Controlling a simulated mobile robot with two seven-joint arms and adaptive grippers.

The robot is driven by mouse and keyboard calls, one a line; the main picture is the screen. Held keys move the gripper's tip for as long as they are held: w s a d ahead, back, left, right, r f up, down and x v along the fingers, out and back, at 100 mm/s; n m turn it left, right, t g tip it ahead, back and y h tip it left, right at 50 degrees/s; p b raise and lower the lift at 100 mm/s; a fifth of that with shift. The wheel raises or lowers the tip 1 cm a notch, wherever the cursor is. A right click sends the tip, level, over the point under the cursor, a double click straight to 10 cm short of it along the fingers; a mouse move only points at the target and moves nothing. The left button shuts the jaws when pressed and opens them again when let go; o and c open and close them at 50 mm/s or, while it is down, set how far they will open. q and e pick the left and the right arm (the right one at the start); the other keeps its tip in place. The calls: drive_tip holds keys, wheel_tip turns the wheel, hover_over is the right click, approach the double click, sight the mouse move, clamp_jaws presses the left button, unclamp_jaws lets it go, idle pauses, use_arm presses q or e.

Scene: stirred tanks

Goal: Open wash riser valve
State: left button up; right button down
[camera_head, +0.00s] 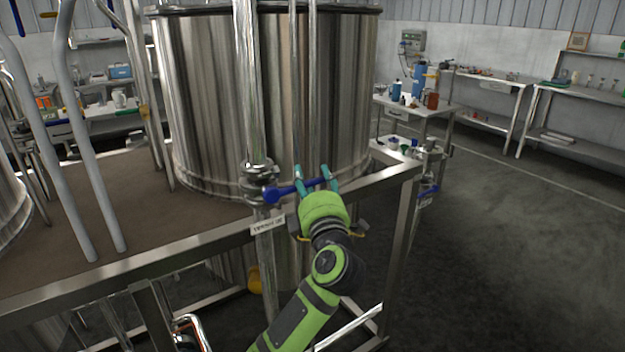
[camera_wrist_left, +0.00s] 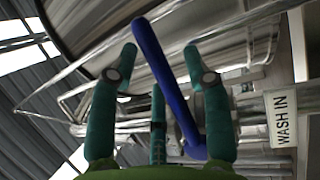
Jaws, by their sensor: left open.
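The wash riser valve (camera_head: 259,186) sits on a vertical steel pipe at the platform's front edge. Its blue lever handle (camera_head: 290,190) points right, roughly crosswise to the pipe. My left gripper (camera_head: 313,168) is open, with its teal fingers at the handle's free end. In the left wrist view the blue handle (camera_wrist_left: 166,80) runs slantwise between the spread fingers of my left gripper (camera_wrist_left: 158,55). The fingers do not look closed on it; whether one touches it I cannot tell. A white tag (camera_wrist_left: 284,118) reading "WASH IN" hangs at right there. My right gripper is not in view.
A large steel tank (camera_head: 270,100) stands just behind the valve. The platform's steel rail (camera_head: 370,195) runs below and right of my gripper. Thick pipes (camera_head: 85,140) rise at left. Benches with bottles (camera_head: 420,80) stand at back right, and the floor (camera_head: 500,240) at right is clear.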

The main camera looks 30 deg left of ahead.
use_arm(q)
clamp_jaws()
